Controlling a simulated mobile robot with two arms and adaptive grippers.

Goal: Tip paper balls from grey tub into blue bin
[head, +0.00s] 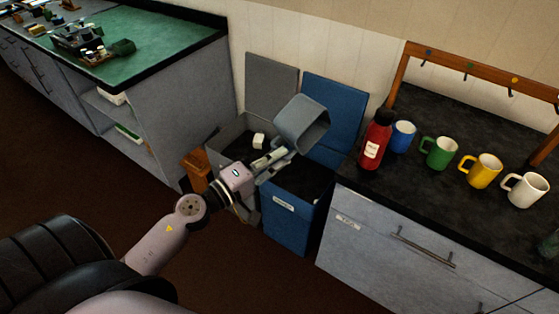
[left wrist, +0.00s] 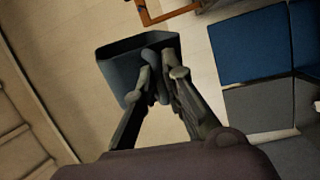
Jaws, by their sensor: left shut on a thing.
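The grey tub (head: 300,120) is held up in the head view, strongly tilted, over the back of the blue bin (head: 290,222). My left gripper (head: 282,153) is shut on the tub at its near side. In the left wrist view the fingers (left wrist: 158,72) close together against the tub (left wrist: 118,66). The blue bin stands open below, with a white label on its front; its inside is dark and partly hidden by my arm. No paper balls show in the tub. My right gripper is not in view.
A grey bin with a white item (head: 259,140) in it stands left of the blue bin. The raised grey lid (head: 271,82) and blue lid (head: 336,100) stand behind. A counter at right holds a red bottle (head: 376,140) and several mugs. An orange-brown object (head: 196,168) is left of the bins.

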